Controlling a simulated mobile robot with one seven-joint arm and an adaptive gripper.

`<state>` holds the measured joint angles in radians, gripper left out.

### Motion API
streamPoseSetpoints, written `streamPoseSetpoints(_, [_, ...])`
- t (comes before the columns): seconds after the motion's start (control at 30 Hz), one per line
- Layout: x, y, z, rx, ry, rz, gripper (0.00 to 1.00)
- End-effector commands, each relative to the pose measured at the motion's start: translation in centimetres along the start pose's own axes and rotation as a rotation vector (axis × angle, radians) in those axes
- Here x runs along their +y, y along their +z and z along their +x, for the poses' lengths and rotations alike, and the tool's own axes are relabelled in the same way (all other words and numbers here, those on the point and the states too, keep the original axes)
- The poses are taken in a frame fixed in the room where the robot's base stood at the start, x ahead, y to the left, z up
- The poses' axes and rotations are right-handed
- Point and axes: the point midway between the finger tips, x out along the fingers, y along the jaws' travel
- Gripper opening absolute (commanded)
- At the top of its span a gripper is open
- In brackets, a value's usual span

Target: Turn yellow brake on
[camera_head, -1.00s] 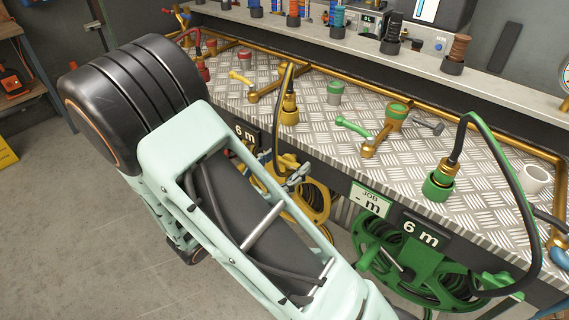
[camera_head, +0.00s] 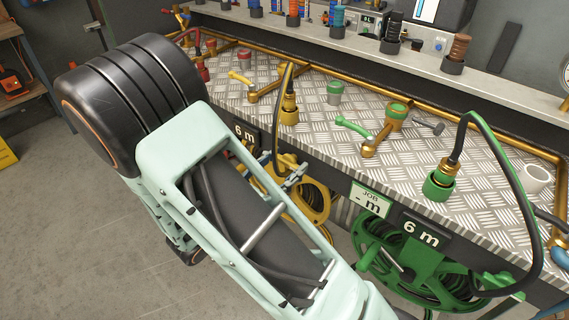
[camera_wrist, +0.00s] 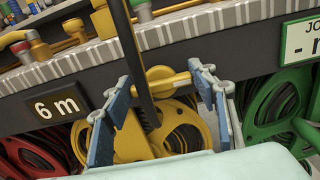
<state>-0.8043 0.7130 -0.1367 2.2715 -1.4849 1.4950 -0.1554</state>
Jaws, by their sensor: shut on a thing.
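The yellow brake (camera_wrist: 178,81) is a short bar with a rounded knob, sticking out below the bench edge in front of the yellow hose reel (camera_wrist: 131,141). In the wrist view my gripper (camera_wrist: 162,79) has its two blue-padded fingers on either side of the brake and is shut on it. A dark hose runs down just beside the left finger. In the head view my gripper (camera_head: 292,179) is small and partly behind my arm, at the yellow reel (camera_head: 314,203). My arm hides part of that reel.
A green reel (camera_head: 378,240) hangs to the right, under a "- m" job sign (camera_head: 370,199) and a "6 m" plate (camera_head: 422,233). A red reel (camera_wrist: 38,150) is at the left. Valves and hose couplings stand on the metal bench top (camera_head: 330,135).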

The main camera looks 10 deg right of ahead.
Motion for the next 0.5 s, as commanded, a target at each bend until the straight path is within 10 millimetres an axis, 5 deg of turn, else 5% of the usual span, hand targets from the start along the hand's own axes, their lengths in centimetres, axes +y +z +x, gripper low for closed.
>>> streamPoseSetpoints(0.23, [-0.01, 0.00, -0.01, 0.001, 0.000, 0.005, 0.29])
streamPoseSetpoints(0.27, [0.00, 0.00, -0.02, 0.001, 0.000, 0.005, 0.55])
streamPoseSetpoints(0.4, [0.00, -0.01, -0.02, 0.001, 0.000, 0.004, 0.70])
streamPoseSetpoints(0.5, [0.01, -0.01, -0.02, 0.001, 0.000, 0.004, 0.71])
